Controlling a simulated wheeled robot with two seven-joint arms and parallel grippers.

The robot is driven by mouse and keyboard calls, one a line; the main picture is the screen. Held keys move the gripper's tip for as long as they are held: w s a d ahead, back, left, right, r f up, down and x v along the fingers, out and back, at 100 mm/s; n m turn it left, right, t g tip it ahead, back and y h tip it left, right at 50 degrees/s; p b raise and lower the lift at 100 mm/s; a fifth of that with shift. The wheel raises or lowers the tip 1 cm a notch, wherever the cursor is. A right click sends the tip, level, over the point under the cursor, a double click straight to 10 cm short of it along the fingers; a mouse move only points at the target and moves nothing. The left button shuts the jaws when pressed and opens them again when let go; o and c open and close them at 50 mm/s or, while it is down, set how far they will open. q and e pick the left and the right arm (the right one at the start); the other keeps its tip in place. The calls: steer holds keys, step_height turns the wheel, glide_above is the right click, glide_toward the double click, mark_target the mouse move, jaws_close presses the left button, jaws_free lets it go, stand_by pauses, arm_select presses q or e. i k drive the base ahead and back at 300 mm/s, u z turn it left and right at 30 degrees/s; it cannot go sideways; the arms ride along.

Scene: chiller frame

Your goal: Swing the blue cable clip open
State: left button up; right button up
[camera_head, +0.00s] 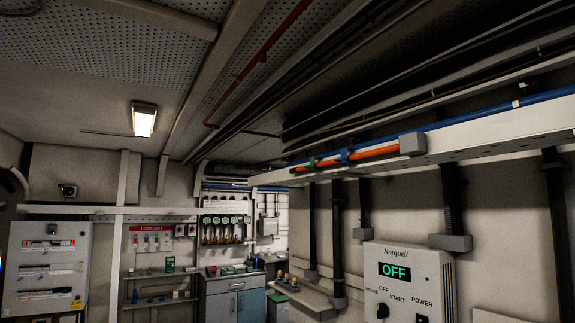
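The blue cable clip (344,156) sits on the orange cable (374,153), which runs along the side of a pale overhead beam (480,138). The clip is small in view, and I cannot tell whether it is open or closed. A green clip (312,162) sits on the same cable to its left. The orange cable meets a grey box (412,143) at its right end. Neither of my grippers is in view.
A white Norquell control box (408,282) reading OFF stands below the beam at the right. A blue pipe (500,108) runs above the beam. A blue cabinet (235,300) and wall panels are farther back left.

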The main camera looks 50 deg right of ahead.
mark_target(343, 159)
steer(key=i, duration=1.45)
steer(key=z, duration=3.05)
